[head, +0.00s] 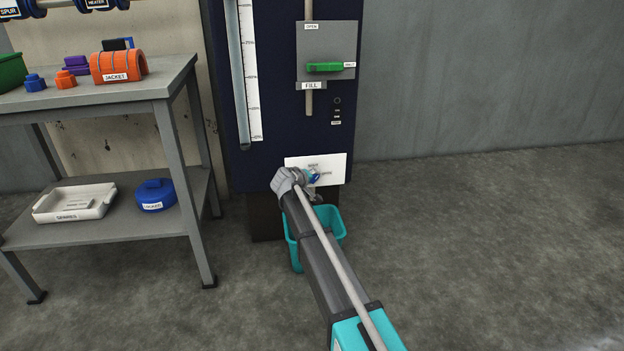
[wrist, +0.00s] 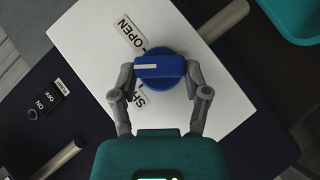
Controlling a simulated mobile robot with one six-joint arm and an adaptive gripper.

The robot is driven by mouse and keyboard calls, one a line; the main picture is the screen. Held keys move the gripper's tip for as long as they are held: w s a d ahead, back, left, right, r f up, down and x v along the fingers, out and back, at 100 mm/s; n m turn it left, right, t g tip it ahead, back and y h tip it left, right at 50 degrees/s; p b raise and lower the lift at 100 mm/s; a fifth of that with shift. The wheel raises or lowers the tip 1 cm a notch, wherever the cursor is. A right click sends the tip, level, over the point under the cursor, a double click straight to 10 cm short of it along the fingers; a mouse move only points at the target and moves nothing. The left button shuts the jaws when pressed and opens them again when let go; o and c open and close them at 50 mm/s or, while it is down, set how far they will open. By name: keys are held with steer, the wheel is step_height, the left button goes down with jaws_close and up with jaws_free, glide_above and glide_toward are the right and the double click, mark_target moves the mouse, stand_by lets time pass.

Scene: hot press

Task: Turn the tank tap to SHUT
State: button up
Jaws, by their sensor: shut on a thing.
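The tank tap is a round blue knob with a raised grip bar (wrist: 160,68); it also shows small in the head view (head: 314,177), partly behind my arm. It sits on a white plate (head: 335,167) low on the dark blue tank panel. In the wrist view, an OPEN label (wrist: 129,32) lies above left of the knob and a partly hidden SHUT label (wrist: 138,97) below left. The bar's white line points left, between the two labels. My gripper (wrist: 160,75) is shut on the knob, one finger at each end of the bar.
A teal bin (head: 335,222) stands on the floor under the tap. Above is a green FILL handle (head: 324,67) lying level. A grey two-shelf table (head: 130,92) stands to the left, with an orange jacket (head: 118,66) on top. The floor to the right is clear.

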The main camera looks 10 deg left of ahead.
steer(key=o, duration=1.1)
steer(key=shift+o, duration=0.2)
steer(key=shift+r+p, duration=0.1)
steer(key=shift+p, duration=0.35)
steer(key=shift+d+r+m+g+y+p, duration=0.15)
steer(key=shift+m+g+y+p, duration=0.4)
steer(key=shift+y+p, duration=0.3)
steer(key=shift+w+d+m+g+y+p, duration=0.15)
steer(key=shift+m+g+y+p, duration=0.6)
steer(key=shift+m+y+p, duration=0.8)
steer(key=p+v, duration=0.9)
steer(key=v, duration=0.5)
steer(key=shift+d+n, duration=0.2)
steer(key=shift+n, duration=0.2)
